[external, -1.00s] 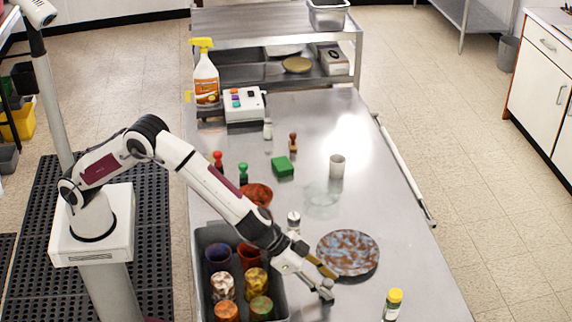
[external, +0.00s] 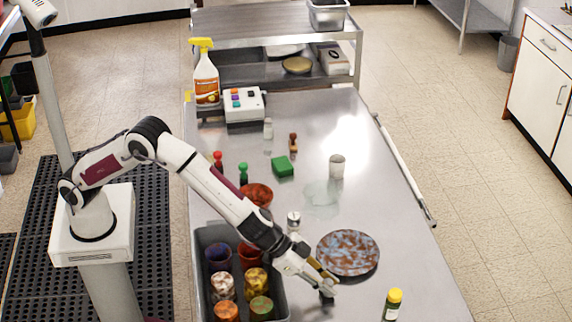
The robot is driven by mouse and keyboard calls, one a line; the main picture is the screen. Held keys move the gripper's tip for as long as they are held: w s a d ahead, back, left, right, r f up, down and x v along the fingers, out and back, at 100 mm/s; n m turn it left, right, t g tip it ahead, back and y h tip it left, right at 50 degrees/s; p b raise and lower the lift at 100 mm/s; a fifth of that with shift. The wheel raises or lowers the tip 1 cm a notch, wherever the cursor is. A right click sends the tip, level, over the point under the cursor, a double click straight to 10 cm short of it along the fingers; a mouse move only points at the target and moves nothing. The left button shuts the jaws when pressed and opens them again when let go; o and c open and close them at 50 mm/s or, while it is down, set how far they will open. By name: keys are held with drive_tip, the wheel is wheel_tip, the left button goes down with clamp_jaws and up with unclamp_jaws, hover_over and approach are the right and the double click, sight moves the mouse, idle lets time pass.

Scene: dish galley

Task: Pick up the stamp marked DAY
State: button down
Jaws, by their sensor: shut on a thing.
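My gripper (external: 326,288) is low over the steel table, just below the speckled plate in the picture. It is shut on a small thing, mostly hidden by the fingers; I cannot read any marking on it. Small upright handled pieces that look like stamps stand farther up the table: a red one (external: 218,160), a green one (external: 243,173) and a brown one (external: 293,142). No DAY marking is legible on any of them at this size.
A grey bin (external: 283,300) of several coloured cups stands left of my gripper. The speckled plate (external: 348,252) is close above it. A yellow-capped bottle (external: 393,304) stands to the right. A green block (external: 282,166) and a white cup (external: 337,167) stand farther back.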

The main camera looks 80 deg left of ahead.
sight(328, 281)
drive_tip(key=shift+r, duration=0.3)
drive_tip(key=shift+r, duration=4.75)
